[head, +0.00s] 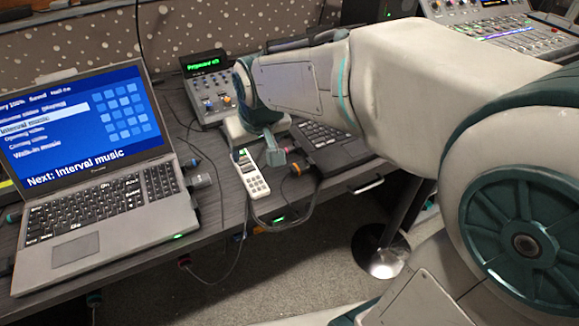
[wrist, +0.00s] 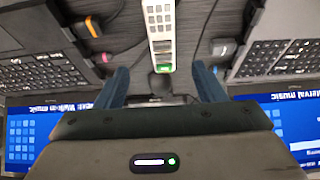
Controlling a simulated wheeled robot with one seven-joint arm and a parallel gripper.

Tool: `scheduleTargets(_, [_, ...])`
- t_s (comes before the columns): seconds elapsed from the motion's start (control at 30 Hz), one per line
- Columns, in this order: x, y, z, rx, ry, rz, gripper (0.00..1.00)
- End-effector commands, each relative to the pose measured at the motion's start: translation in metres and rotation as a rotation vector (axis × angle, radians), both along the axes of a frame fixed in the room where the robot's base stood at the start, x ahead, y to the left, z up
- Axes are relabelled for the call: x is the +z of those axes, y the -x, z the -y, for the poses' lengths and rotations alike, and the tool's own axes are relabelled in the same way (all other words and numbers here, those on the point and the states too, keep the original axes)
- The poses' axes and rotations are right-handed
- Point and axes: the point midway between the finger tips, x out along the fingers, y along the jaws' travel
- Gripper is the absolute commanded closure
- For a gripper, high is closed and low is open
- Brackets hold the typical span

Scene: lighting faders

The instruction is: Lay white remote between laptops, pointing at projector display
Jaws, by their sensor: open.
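The white remote (head: 252,177) lies on the dark desk between the two laptops, its far end towards the back and slightly left, roughly towards the unit with the green-lit display (head: 204,61). The left laptop (head: 100,200) is open with a blue screen. The right laptop (head: 318,134) is partly hidden by my arm. My gripper (wrist: 162,84) is open and low over the desk. In the wrist view the remote (wrist: 160,28) lies beyond the fingertips, its green-marked end nearest the gap, with nothing gripped. In the head view a finger shows just right of the remote's far end.
Cables and plugs (head: 201,181) lie at the left laptop's side. More cable loops hang over the desk's front edge. A mixing console (head: 500,30) stands at the back right. The strip of desk around the remote is narrow.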

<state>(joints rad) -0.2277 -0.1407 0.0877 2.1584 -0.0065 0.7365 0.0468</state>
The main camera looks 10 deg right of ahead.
Motion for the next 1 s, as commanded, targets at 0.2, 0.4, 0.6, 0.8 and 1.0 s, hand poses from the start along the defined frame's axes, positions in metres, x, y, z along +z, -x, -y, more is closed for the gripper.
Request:
scheduleTargets(0.2, [-0.023, 0.063, 0.077, -0.15, 0.029, -0.107, 0.37])
scheduleTargets(0.4, [-0.048, 0.127, 0.12, -0.264, 0.028, -0.212, 0.37])
scheduleTargets(0.6, [-0.054, 0.14, 0.126, -0.284, 0.026, -0.236, 0.37])
scheduleTargets(0.8, [-0.053, 0.14, 0.126, -0.283, 0.026, -0.234, 0.37])
scheduleTargets(1.0, [-0.053, 0.139, 0.126, -0.283, 0.026, -0.234, 0.37])
